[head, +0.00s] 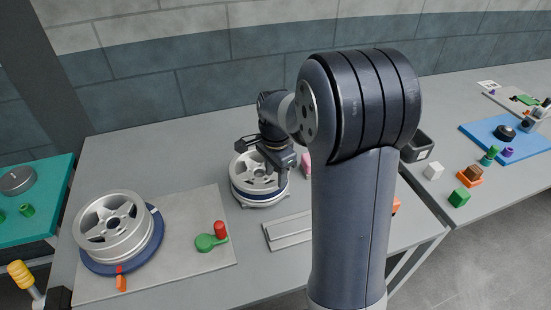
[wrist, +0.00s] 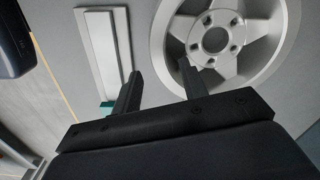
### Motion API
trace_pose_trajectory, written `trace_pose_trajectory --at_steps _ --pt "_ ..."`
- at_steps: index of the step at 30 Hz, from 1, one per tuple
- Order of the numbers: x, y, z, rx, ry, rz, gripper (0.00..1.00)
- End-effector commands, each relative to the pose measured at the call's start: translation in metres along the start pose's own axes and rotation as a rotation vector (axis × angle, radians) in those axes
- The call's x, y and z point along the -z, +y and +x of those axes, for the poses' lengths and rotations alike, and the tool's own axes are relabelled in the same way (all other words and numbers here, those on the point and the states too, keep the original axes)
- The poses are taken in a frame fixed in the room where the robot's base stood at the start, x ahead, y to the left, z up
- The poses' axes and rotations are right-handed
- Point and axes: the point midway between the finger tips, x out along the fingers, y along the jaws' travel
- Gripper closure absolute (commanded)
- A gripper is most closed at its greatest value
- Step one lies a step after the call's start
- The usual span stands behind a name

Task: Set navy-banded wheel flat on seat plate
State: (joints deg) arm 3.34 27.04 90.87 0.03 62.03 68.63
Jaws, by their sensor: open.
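A silver five-spoke wheel with a navy band low on its side (head: 258,197) stands flat near the middle of the table. A silver spoked wheel in the wrist view (wrist: 268,68) appears to be this one. A second silver wheel (head: 112,222) lies on a round blue plate (head: 153,246) at the left. I cannot tell which part is the seat plate.
A pale grooved bar (head: 290,230) lies right of the grey mat (head: 180,270). A green piece (head: 206,242) and a red cylinder (head: 220,229) are on the mat. A dark box (head: 417,146) stands at the right. The table behind the wheels is clear.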

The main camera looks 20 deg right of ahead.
Motion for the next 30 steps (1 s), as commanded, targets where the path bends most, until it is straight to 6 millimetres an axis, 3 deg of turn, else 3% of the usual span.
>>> trace_pose_trajectory --at_steps 6,12,25,30 --pt "0.000 0.000 -0.045 0.003 0.001 0.000 0.59" --pt "0.000 0.000 -0.066 0.001 0.000 0.000 0.59" --pt "0.000 0.000 -0.068 -0.001 0.000 0.000 0.59" --pt "0.000 0.001 -0.053 -0.004 -0.002 0.000 0.59"
